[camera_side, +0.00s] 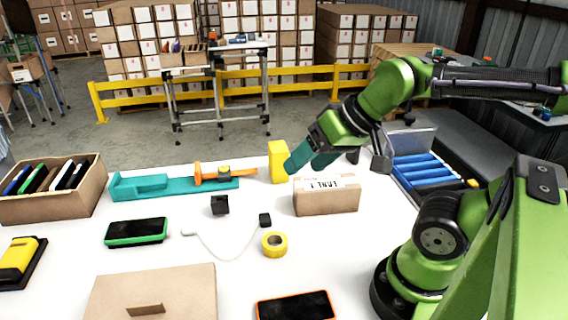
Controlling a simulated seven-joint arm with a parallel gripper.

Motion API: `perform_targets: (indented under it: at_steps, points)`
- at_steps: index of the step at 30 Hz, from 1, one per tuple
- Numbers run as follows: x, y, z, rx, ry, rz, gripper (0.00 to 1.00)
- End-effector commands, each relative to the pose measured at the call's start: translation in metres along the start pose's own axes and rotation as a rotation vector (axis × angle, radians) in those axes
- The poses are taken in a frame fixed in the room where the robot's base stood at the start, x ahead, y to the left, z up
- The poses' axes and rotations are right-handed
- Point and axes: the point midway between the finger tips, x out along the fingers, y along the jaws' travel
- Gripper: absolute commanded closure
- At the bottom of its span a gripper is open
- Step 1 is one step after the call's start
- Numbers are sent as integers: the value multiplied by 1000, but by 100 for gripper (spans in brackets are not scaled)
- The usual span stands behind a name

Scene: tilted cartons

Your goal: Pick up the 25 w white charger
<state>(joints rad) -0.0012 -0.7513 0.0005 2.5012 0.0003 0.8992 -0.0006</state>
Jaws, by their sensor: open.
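A thin white cable (228,256) lies in a loop on the white table. A small white end (188,233) shows at its left, and a small black block (264,220) sits by its right end. I cannot read any wattage, and no plainly white charger body shows. A black cube-like piece (220,205) stands just above the cable. My gripper (303,164) has teal fingers and is open, with nothing visible between them. It hangs behind and right of the cable, close to a yellow block (278,161) and a small carton; I cannot tell if it touches either.
The small carton (326,199) stands below my gripper. Yellow tape (274,244) lies right of the cable. A green-edged phone (136,232), an orange-edged phone (296,307), a larger carton (152,290) and a teal tool (145,187) surround it. An open box (88,208) stands left.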

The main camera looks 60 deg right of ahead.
Motion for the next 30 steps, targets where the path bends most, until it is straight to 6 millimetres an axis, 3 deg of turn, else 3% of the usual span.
perform_targets:
  at_steps: [5,8,14,21,30]
  points:
    - [0,2,-1,10,1,6,34]
    - [10,14,-3,52,-31,45,34]
    - [34,54,-56,145,-105,171,34]
    - [63,140,-131,-11,-271,283,34]
    - [95,285,-187,-458,-558,244,34]
